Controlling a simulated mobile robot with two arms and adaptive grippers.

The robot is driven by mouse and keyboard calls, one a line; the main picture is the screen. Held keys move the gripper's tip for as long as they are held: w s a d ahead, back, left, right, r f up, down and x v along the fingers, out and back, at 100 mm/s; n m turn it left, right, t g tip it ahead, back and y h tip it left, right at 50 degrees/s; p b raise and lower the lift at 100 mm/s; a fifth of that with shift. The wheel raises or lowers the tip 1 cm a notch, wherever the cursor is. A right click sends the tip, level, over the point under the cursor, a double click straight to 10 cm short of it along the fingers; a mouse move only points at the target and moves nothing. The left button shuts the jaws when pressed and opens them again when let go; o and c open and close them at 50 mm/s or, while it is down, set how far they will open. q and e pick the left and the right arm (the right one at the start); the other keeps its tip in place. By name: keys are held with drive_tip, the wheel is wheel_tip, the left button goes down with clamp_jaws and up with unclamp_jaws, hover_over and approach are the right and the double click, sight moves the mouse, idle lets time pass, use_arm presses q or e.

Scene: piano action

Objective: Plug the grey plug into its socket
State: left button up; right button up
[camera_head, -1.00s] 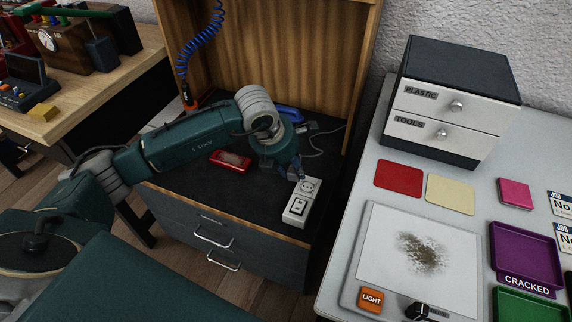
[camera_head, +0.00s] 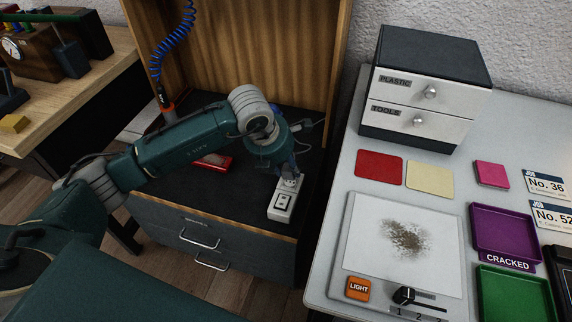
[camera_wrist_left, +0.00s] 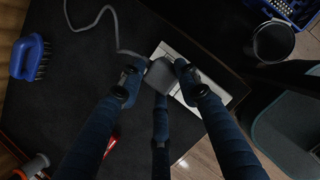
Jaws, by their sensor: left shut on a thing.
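The white socket block (camera_head: 281,203) stands on the dark cabinet top, with a round outlet at its far end and a dark rectangular switch or outlet at its near end. My left gripper (camera_head: 288,172) is at the far end, low over the round outlet. In the left wrist view, its fingers are shut on the grey plug (camera_wrist_left: 162,76), whose grey cable (camera_wrist_left: 115,22) trails to the upper left. The plug covers part of the socket block (camera_wrist_left: 222,96). The plug's pins are hidden, so I cannot tell whether it touches or enters the outlet. My right gripper is out of view.
A red object (camera_head: 219,162) lies on the cabinet top (camera_head: 170,187) beneath my left arm. A blue brush (camera_wrist_left: 32,57) also lies there. A wooden back panel (camera_head: 250,45) rises behind. The light worktable (camera_head: 335,175) with drawers and trays stands at the right.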

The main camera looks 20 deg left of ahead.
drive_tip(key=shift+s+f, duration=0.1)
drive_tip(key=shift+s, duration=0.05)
use_arm(q)
drive_tip(key=shift+f+y, duration=0.35)
drive_tip(key=shift+y, duration=0.25)
drive_tip(key=shift+f+y, duration=0.2)
drive_tip(key=shift+y, duration=0.1)
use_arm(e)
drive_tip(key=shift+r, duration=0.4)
use_arm(q)
drive_tip(key=shift+f, duration=0.1)
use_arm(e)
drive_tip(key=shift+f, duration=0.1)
use_arm(q)
drive_tip(key=shift+d, duration=0.15)
drive_tip(key=shift+d+f+b, duration=0.1)
drive_tip(key=shift+b, duration=0.2)
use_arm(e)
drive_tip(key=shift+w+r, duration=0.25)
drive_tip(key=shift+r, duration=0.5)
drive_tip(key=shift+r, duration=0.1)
use_arm(q)
drive_tip(key=shift+d+f, duration=0.1)
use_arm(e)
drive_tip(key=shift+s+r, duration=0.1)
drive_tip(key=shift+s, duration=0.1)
